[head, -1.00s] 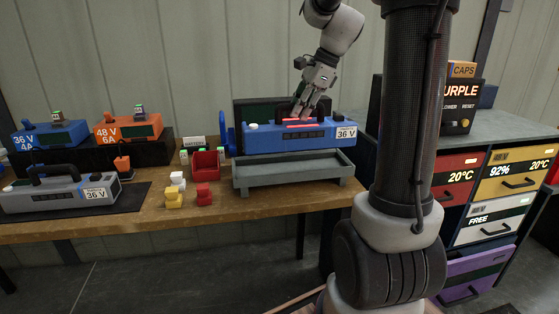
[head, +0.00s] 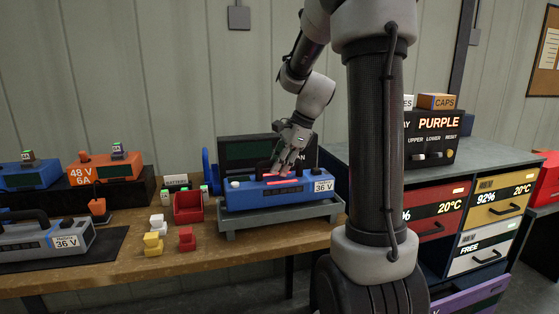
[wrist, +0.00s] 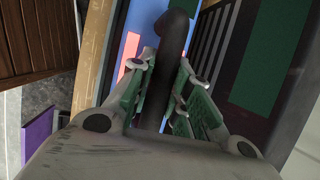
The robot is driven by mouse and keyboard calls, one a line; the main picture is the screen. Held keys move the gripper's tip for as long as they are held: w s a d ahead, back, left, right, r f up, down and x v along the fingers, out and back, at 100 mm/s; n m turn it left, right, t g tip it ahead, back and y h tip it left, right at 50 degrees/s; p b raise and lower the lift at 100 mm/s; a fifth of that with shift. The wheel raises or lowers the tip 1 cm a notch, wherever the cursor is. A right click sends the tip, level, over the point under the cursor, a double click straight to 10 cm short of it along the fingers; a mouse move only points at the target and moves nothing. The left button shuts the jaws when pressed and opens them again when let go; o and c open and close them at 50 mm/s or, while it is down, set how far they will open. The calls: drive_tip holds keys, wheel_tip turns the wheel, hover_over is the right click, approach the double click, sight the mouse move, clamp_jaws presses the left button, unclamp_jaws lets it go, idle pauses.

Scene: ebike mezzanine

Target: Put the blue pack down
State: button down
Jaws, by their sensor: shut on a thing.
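The blue pack (head: 245,197) with a "36 V" label and a dark handle is in the middle of the head view, at the grey tray (head: 229,222) on the wooden bench. The pack looks level, and its underside sits at the tray's rim; I cannot tell if it is resting fully. My gripper (head: 279,171) is above the pack, shut on its handle. In the wrist view the dark handle (wrist: 172,35) stands between my gripper's green-padded fingers (wrist: 160,95), with the blue casing beyond. The fingers hide part of the handle.
A grey 36 V pack (head: 40,237) lies on a dark mat at left. A red bin (head: 188,208) and small yellow (head: 153,243) and red blocks (head: 187,239) stand left of the tray. A dark screen (head: 240,150) stands behind. A drawer cabinet (head: 440,215) is at right.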

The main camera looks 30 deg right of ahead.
sight(280, 178)
drive_tip(key=shift+f, duration=1.4)
drive_tip(key=c, duration=1.3)
unclamp_jaws()
drive_tip(key=shift+f, duration=0.2)
drive_tip(key=shift+c, duration=0.2)
drive_tip(key=shift+r, duration=0.1)
drive_tip(key=v, duration=1.1)
drive_tip(key=s+a+f+n+h, duration=0.1)
drive_tip(key=s+a+n, duration=0.2)
drive_tip(key=s+n, duration=0.4)
drive_tip(key=s+a+n+h, duration=0.1)
drive_tip(key=s+a+n, duration=0.2)
drive_tip(key=s+n, duration=0.4)
drive_tip(key=s+a+f+n+t+h, duration=0.1)
drive_tip(key=s+a+n, duration=0.1)
drive_tip(key=s+n, duration=0.4)
drive_tip(key=shift+s+a+f+n+h, duration=0.3)
drive_tip(key=shift+s+a+n+h, duration=0.1)
